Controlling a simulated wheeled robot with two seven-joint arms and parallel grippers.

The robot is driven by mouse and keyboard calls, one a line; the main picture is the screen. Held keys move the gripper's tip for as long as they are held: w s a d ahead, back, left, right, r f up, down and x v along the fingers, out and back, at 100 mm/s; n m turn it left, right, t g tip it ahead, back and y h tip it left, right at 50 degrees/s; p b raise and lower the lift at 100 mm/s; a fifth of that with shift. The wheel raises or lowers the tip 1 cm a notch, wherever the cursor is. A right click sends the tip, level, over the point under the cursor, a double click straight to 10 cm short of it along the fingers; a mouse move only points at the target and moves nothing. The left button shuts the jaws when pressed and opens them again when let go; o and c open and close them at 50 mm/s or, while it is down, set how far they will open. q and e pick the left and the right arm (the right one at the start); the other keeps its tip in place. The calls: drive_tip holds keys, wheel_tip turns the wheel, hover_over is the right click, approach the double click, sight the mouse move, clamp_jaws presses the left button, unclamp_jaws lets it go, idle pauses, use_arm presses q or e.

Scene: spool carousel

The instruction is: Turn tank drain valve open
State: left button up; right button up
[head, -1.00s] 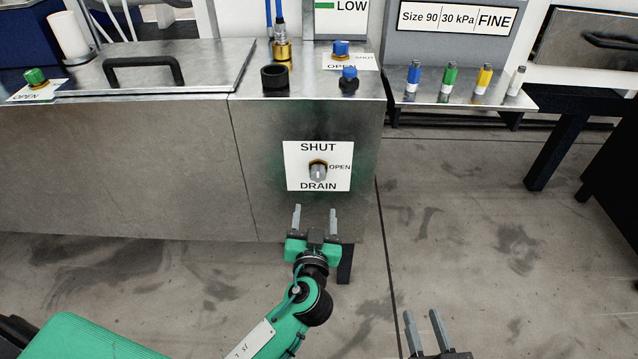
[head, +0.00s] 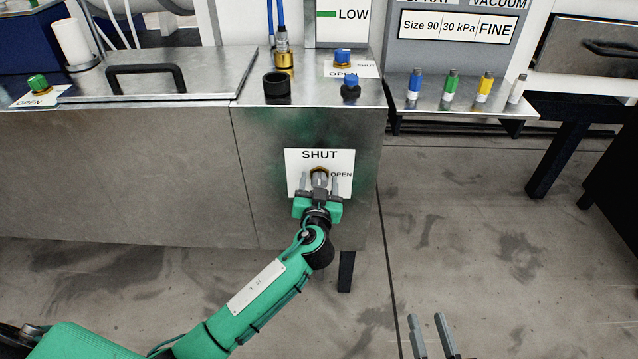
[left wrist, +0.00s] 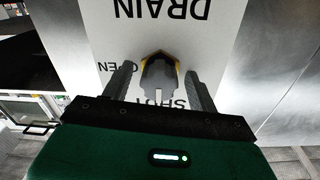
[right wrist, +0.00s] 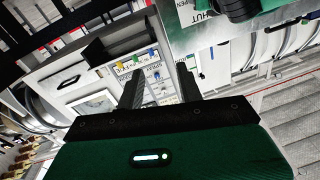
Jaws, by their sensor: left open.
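The drain valve knob (head: 319,178) is grey on a brass-coloured collar, on the front face of the metal tank. It sits on a white plate (head: 296,164) marked SHUT and OPEN; my gripper hides the DRAIN word in the head view. My left gripper (head: 319,187) is open, with one finger on each side of the knob. In the left wrist view the knob (left wrist: 160,76) stands between the two fingers, with a gap visible on each side. The knob's pointer appears to be toward SHUT. My right gripper (head: 430,335) is open and empty, low over the floor.
The tank top (head: 320,92) carries a black-handled lid (head: 150,85), a blue knob (head: 343,56), a black socket (head: 277,84) and a green knob (head: 38,84). The floor right of the tank is clear.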

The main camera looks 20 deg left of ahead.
use_arm(q)
drive_tip(key=c, duration=1)
